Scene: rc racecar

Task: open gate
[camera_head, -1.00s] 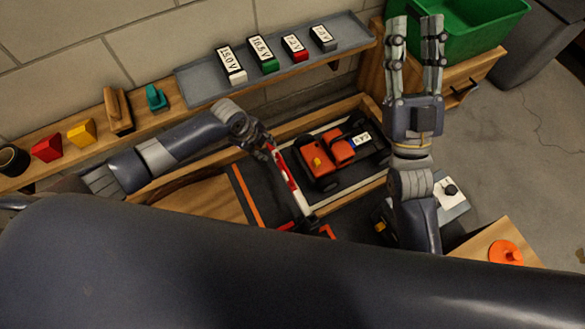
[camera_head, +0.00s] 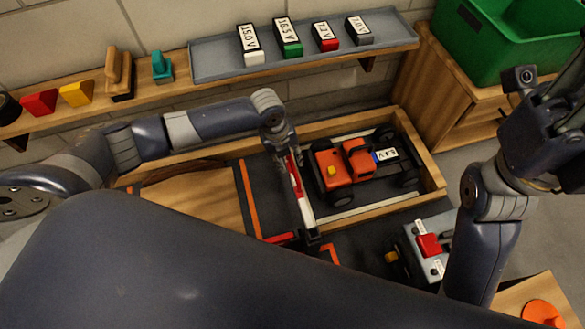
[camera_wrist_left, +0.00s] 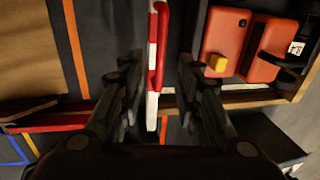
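The gate is a red and white striped bar (camera_head: 300,195) beside the orange racecar (camera_head: 333,170), inside the wooden-walled track. In the left wrist view, the bar (camera_wrist_left: 153,65) runs lengthwise between my left gripper's two fingers. My left gripper (camera_head: 285,160) is open, with a gap on both sides of the bar. The car (camera_wrist_left: 245,45) lies to the right of the fingers there. My right gripper (camera_head: 558,105) is at the right edge of the head view, away from the bar; its fingers are partly cut off.
A grey shelf (camera_head: 215,66) carries several labelled battery blocks. A green bin (camera_head: 490,50) stands at the back right on a wooden cabinet. A grey control box with a red part (camera_head: 430,245) sits near my right arm. A wooden wall (camera_head: 425,165) edges the track.

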